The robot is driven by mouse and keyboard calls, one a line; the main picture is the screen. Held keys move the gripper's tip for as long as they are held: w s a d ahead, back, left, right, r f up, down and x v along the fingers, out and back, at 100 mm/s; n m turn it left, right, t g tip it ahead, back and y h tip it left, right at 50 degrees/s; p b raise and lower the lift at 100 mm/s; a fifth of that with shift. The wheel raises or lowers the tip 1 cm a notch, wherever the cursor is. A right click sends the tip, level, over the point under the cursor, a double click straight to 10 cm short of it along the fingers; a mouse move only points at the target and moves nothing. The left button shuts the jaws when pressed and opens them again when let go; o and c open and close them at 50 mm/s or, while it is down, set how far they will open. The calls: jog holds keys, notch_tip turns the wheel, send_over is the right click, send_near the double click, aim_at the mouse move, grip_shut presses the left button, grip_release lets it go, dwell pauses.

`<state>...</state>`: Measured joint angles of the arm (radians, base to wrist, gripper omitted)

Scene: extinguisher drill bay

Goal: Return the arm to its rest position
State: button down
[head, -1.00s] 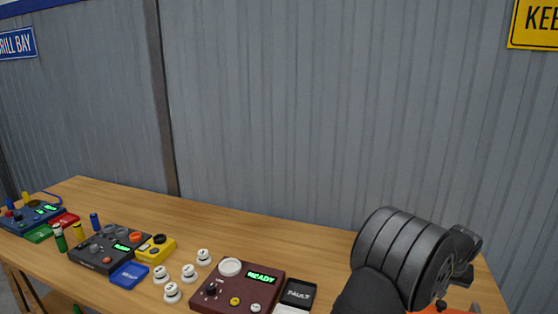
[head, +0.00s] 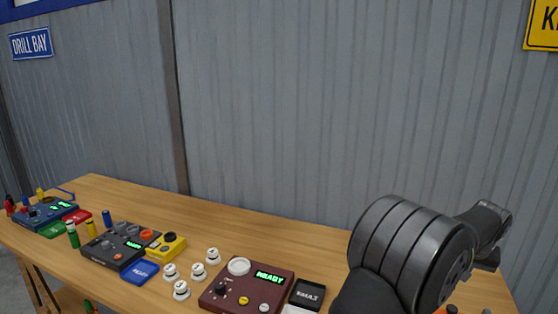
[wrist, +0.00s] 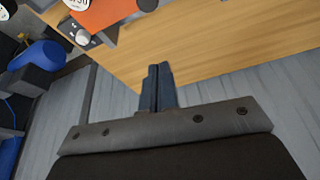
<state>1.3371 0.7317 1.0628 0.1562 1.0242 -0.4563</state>
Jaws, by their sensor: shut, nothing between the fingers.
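My gripper (wrist: 156,88) shows in the wrist view with its two dark fingers together and nothing between them. It is apart from the wooden table (wrist: 215,48), whose edge runs behind the fingertips. In the head view my dark arm stands at the right, in front of the table (head: 330,257). My fingers do not show there.
A maroon box (head: 247,289) with a lit READY display, a black FAULT tray (head: 307,294), several white knobs (head: 213,255), a dark grey box (head: 120,246) and a blue box (head: 45,213) stand on the table. An orange object (wrist: 100,12) is near my gripper. The table's back strip is clear.

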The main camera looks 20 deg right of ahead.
jog(key=w+d+r+x, duration=0.1)
jog(key=x, duration=0.8)
jog(key=w+d+v, duration=0.1)
jog(key=v, duration=0.9)
jog(key=s+a+r, duration=0.2)
jog(key=a+r, duration=0.1)
jog(key=a, duration=0.3)
jog(key=s+a+r+n+g+h, duration=0.1)
jog(key=s+a+r, duration=0.1)
jog(key=a, duration=0.3)
jog(key=shift+v, duration=0.9)
jog(key=shift+s+a, duration=0.1)
jog(key=shift+s, duration=0.05)
